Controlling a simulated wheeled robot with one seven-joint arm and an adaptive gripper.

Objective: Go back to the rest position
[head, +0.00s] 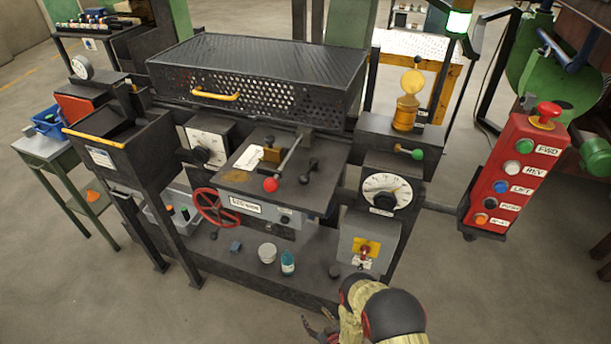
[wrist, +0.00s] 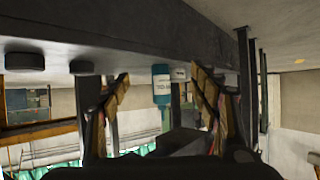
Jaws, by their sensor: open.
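My gripper (head: 320,324) is low at the bottom edge of the head view, in front of the machine's lower shelf, partly cut off. In the wrist view my gripper (wrist: 160,80) has its two fingers spread wide with nothing held. A blue bottle with a label (head: 288,262) stands on the lower shelf. It also shows in the wrist view (wrist: 161,88), which looks upside down, between the fingers but farther off. A white cup (head: 267,252) is beside the bottle.
The machine's dark lower shelf (head: 210,262) also holds a small blue block (head: 235,246). A red handwheel (head: 217,206) and a yellow-and-red switch box (head: 366,247) are above it. A red button pendant (head: 513,177) hangs at right. Bare floor (head: 480,280) lies at lower right.

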